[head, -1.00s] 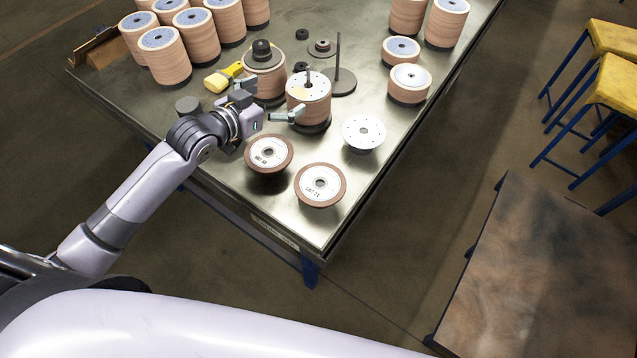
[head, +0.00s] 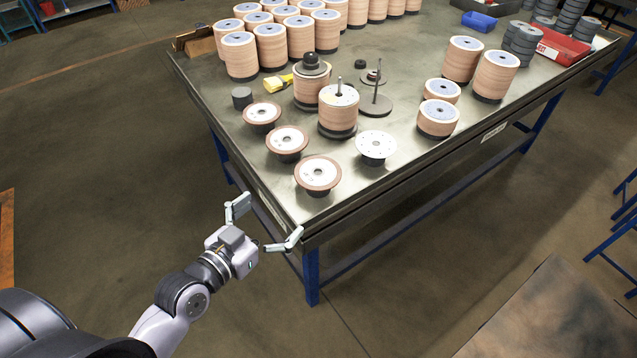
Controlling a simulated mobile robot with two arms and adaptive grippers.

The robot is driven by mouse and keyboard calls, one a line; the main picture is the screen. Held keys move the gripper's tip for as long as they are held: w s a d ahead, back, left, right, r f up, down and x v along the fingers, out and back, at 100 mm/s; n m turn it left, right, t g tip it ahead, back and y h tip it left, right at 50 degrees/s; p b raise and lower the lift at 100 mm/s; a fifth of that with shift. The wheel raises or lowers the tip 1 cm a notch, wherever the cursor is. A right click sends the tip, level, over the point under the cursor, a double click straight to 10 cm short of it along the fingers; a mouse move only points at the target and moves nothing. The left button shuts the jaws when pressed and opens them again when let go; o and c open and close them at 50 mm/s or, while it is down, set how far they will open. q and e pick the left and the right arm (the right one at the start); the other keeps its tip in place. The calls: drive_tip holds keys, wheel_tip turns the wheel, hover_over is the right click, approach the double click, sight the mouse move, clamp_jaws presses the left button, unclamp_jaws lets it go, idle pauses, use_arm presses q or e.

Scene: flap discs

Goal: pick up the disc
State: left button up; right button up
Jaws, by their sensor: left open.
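Several single flap discs sit raised on small dark bases near the table's front corner. Three have brown rims: a near one (head: 318,173), a middle one (head: 287,140) and a far one (head: 262,114). A plain white disc (head: 376,145) sits to their right. My left gripper (head: 268,228) is open and empty, just off the table's front corner, with its fingers spread towards the near disc and apart from it. Which disc the task means, I cannot tell. My right gripper is not in view.
The metal table (head: 420,170) also bears stacks of discs on spindles (head: 338,112), a bare upright rod (head: 376,85), a yellow brush (head: 279,82), and a red bin (head: 563,45) at the back right. The floor left of the table is clear.

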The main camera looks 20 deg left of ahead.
use_arm(q)
drive_tip(key=p, duration=0.1)
approach(320, 170)
drive_tip(key=shift+p+x, duration=0.55)
drive_tip(key=shift+x, duration=0.35)
drive_tip(key=shift+w+d, duration=0.2)
drive_tip(key=shift+w, duration=0.3)
drive_tip(key=p+x, duration=0.1)
drive_tip(key=x, duration=0.3)
drive_tip(key=shift+w+f, duration=0.2)
drive_tip(key=shift+w, duration=0.1)
drive_tip(key=shift+s, duration=0.1)
drive_tip(key=shift+c, duration=1.1)
drive_tip(key=c, duration=0.5)
drive_tip(key=shift+c, duration=0.8)
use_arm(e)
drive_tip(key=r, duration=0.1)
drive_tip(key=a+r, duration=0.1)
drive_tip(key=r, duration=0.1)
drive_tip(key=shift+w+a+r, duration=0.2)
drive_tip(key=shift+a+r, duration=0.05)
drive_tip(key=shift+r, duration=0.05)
